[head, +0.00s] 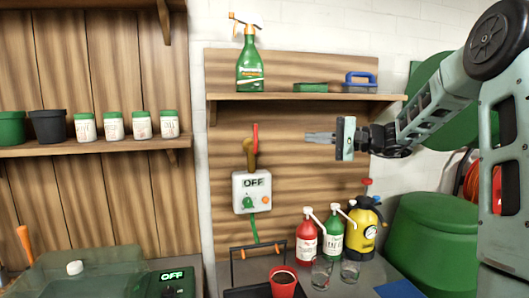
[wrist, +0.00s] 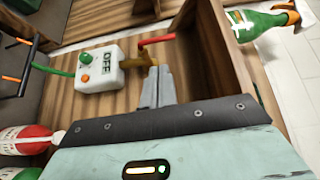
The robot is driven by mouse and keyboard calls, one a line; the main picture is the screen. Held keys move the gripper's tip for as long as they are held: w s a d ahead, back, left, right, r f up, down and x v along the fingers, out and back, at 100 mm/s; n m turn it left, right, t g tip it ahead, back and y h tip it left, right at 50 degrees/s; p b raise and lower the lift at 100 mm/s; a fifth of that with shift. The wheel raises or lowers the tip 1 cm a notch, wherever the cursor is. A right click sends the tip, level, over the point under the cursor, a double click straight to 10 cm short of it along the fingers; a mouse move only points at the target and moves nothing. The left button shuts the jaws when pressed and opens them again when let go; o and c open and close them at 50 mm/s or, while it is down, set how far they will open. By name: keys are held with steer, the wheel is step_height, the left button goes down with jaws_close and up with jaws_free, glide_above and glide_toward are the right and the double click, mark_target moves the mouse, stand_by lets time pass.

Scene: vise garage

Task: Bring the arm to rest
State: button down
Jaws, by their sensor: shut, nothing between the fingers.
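My gripper (head: 320,137) is shut and empty, held out in the air in front of the wooden back panel in the head view. My arm (head: 425,108) reaches in from the right, and the gripper points left. In the wrist view the closed fingers of my gripper (wrist: 157,84) overlap the brass tap with the red lever in the picture. I cannot tell how far apart they are; no contact is clear.
A white control box (head: 251,192) marked OFF hangs below the tap (head: 251,150). A shelf (head: 300,97) above holds a green spray bottle (head: 250,65). Red, green and yellow bottles (head: 365,232), glasses and a red pot (head: 283,283) stand on the bench below.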

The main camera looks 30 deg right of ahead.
steer(key=s+a+f+n+g+h, duration=0.1)
steer(key=s+a+f+n+g, duration=0.2)
steer(key=a, duration=0.6)
steer(key=s+a+f+n+g, duration=0.1)
steer(key=s+a+f+g, duration=0.35)
steer(key=a, duration=0.55)
steer(key=s+a+f+n+g+h, duration=0.1)
steer(key=s+a+f+n+g, duration=0.25)
steer(key=a, duration=0.55)
steer(key=s+a+f+n+h, duration=0.2)
steer(key=s+f+n+h, duration=0.1)
steer(key=s, duration=0.4)
steer(key=s+a+f+n+g+h, duration=0.1)
steer(key=s+a+f+n+h, duration=0.1)
steer(key=s, duration=0.5)
steer(key=s+a+f+n+g+h, duration=0.1)
steer(key=s+f+n+h, duration=0.3)
steer(key=s, duration=0.4)
step_height(320, 180, down, 2)
steer(key=shift+a+f+n, duration=0.1)
steer(key=shift+a+n, duration=0.35)
steer(key=shift+a, duration=0.4)
